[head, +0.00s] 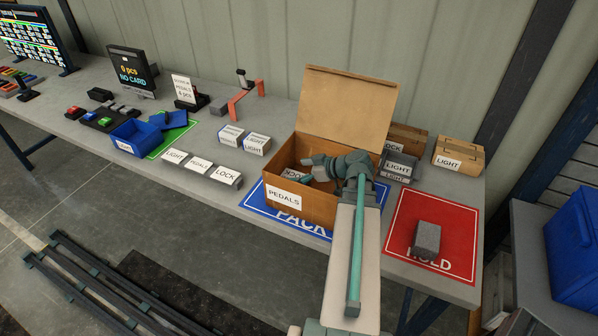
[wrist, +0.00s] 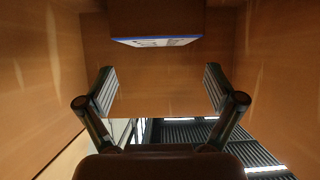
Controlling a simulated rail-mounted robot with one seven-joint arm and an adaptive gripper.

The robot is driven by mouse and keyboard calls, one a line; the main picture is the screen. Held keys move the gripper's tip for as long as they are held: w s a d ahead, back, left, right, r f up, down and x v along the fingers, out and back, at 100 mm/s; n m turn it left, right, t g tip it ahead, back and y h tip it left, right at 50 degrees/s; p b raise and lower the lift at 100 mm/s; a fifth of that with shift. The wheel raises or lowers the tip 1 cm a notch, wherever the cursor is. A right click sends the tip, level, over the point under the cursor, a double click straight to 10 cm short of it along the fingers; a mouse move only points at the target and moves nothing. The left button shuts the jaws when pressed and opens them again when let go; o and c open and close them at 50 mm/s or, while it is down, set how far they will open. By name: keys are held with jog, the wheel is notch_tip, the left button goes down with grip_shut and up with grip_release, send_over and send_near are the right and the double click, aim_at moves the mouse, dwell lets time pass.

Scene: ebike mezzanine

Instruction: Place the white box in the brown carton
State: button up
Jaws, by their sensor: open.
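The brown carton (head: 318,207) stands open on the blue PACK mat, its lid raised at the back and a PEDALS label on its front. My gripper (head: 310,170) reaches down inside it. In the wrist view my gripper (wrist: 160,90) is open, with nothing between its fingers and carton walls around them. A box with a white label (head: 293,175) lies inside the carton, partly hidden by the rim and my gripper. In the wrist view a shaded box with a white, blue-edged label (wrist: 155,41) is beyond the fingertips; I cannot tell its colour.
A grey box (head: 427,239) sits on the red HOLD mat (head: 455,220). More LIGHT boxes (head: 459,157) stand behind right. A blue bin (head: 133,137) is at left.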

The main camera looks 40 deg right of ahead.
jog(key=shift+s, duration=0.1)
jog(key=b+v, duration=0.3)
jog(key=v, duration=0.4)
jog(key=shift+s+d+r, duration=0.1)
dwell(0.4)
